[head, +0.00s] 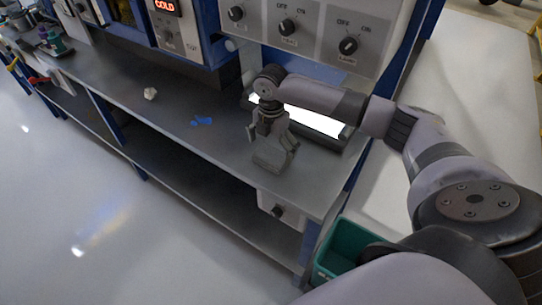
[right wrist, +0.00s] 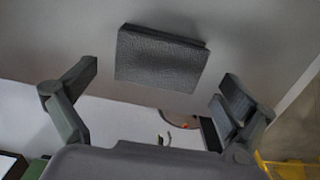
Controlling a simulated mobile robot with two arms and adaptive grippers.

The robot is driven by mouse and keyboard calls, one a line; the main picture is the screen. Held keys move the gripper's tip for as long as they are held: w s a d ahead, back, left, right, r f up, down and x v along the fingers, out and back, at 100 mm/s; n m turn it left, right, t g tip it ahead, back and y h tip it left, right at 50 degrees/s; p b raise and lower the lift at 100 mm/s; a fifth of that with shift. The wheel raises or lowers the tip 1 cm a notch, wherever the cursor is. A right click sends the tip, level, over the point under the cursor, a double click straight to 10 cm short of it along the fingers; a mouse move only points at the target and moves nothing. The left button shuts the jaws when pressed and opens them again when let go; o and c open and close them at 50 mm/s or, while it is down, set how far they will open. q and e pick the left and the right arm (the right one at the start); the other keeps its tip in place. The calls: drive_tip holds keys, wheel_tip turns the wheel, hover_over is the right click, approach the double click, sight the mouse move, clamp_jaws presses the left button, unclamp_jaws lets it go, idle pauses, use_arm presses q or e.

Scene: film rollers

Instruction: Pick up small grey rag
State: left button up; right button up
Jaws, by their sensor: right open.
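The small grey rag (right wrist: 160,60) is a folded, textured rectangle lying flat on the workbench in the right wrist view. In the head view the rag (head: 268,161) lies near the front edge of the bench, just below my right gripper (head: 273,141). In the right wrist view my right gripper (right wrist: 156,91) has its fingers spread wide, with the rag beyond and between them. The gripper is open and empty. I cannot tell the exact gap between the fingertips and the rag. My left gripper is not in view.
On the metal workbench (head: 225,150), a blue item (head: 202,121) and a crumpled whitish item (head: 150,93) lie left of the gripper. A lit panel (head: 315,121) is behind it. Control panels with knobs (head: 348,46) rise at the back. A green bin (head: 340,248) stands below right.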

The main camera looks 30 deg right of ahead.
sight(271, 154)
wheel_tip(271, 154, down, 3)
drive_tip(key=shift+f, duration=0.2)
drive_tip(key=c, duration=1)
